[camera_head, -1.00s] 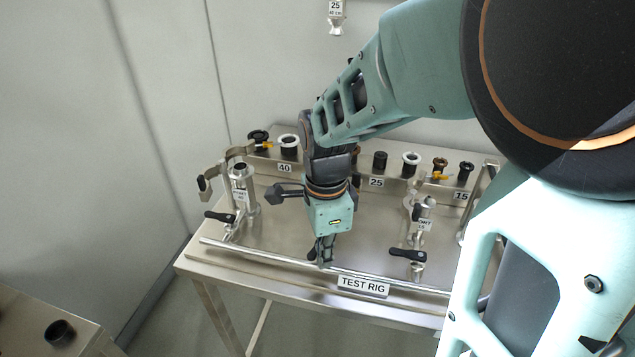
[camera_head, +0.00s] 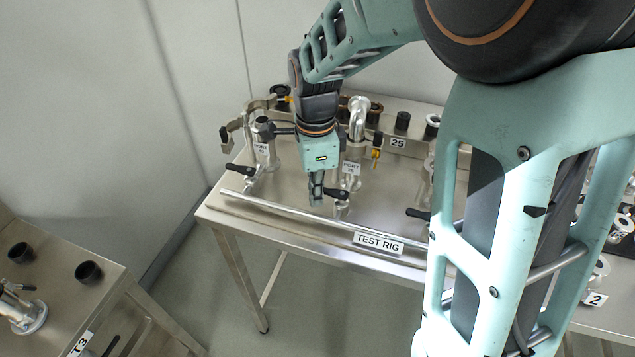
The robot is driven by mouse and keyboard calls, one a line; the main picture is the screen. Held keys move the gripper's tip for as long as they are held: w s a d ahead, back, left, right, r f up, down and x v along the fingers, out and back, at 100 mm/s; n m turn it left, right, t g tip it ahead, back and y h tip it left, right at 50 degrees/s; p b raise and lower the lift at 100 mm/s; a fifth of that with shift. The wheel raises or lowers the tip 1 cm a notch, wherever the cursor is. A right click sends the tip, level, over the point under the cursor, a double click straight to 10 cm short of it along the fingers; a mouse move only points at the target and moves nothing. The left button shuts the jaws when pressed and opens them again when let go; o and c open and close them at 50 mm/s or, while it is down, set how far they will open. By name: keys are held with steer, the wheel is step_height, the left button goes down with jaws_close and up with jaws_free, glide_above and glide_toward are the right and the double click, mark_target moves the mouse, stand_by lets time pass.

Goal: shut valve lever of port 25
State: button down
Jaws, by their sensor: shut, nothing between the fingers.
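The middle port (camera_head: 350,172) on the test rig is a metal stub with a small label that seems to read PORT 25. My gripper (camera_head: 315,201) is shut and empty, pointing down, just left of the lever's free end. Whether the fingers touch the lever cannot be told. The wrist hides part of the rig behind it.
The left port (camera_head: 262,155) has its own black lever (camera_head: 238,170). Another black lever (camera_head: 418,214) shows beside my arm at right. A rail (camera_head: 290,217) runs along the rig's front edge, above the TEST RIG sign (camera_head: 378,243). Another bench (camera_head: 60,270) stands at lower left.

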steer(key=shift+s+d, duration=0.1)
steer(key=shift+s, duration=0.45)
step_height(320, 180, up, 7)
steer(key=p, duration=0.5)
steer(key=shift+p, duration=0.3)
